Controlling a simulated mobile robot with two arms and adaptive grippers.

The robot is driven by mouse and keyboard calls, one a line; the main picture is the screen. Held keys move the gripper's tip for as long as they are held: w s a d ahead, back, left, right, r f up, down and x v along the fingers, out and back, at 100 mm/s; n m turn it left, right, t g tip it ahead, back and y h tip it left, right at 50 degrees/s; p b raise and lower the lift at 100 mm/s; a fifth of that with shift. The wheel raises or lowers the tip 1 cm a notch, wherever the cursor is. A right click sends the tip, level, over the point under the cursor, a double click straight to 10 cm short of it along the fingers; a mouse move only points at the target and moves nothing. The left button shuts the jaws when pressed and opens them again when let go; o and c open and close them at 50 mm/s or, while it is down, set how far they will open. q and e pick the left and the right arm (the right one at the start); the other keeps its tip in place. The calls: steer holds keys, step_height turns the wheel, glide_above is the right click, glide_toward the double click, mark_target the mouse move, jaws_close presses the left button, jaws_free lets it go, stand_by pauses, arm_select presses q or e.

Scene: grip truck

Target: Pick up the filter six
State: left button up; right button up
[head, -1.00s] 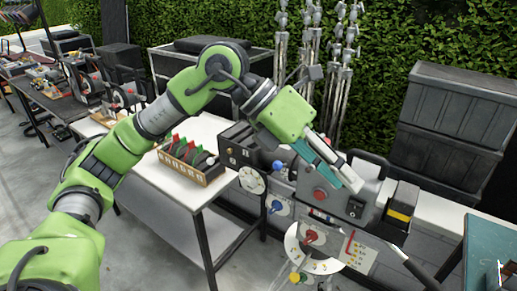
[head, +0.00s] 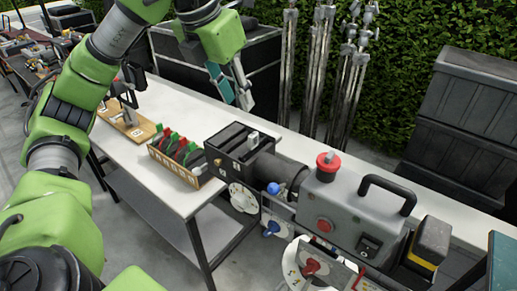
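A wooden rack (head: 176,176) with small labels on its front stands on the white table, left of the grey machine. It holds several upright red and green filters (head: 178,148). The labels are too small to read, so I cannot tell which filter is six. My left gripper (head: 238,103) is in the air above and behind the rack, up and to the right of it in the picture. Its two fingers, one with a teal face, point down and look apart, with nothing seen between them. My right gripper is not in view.
A grey and black machine (head: 345,205) with a red knob and black handle stands right of the rack. A wooden board with a dark device (head: 128,112) lies left of it. Metal stands (head: 320,70) and dark crates (head: 465,115) are behind. The white table (head: 130,150) has some bare surface.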

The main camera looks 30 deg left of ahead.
mark_target(253, 134)
arm_select(q)
steer(key=x, duration=0.3)
steer(key=p+x, duration=0.1)
steer(key=x, duration=0.4)
steer(key=shift+s+d+f+p, duration=0.25)
steer(key=shift+d+f+p, duration=0.1)
steer(key=shift+f, duration=0.2)
steer(key=p+x, duration=0.1)
steer(key=x, duration=0.2)
steer(key=shift+w+d+f, duration=0.1)
steer(key=shift+w+f, duration=0.05)
steer(key=shift+f, duration=0.15)
jaws_close()
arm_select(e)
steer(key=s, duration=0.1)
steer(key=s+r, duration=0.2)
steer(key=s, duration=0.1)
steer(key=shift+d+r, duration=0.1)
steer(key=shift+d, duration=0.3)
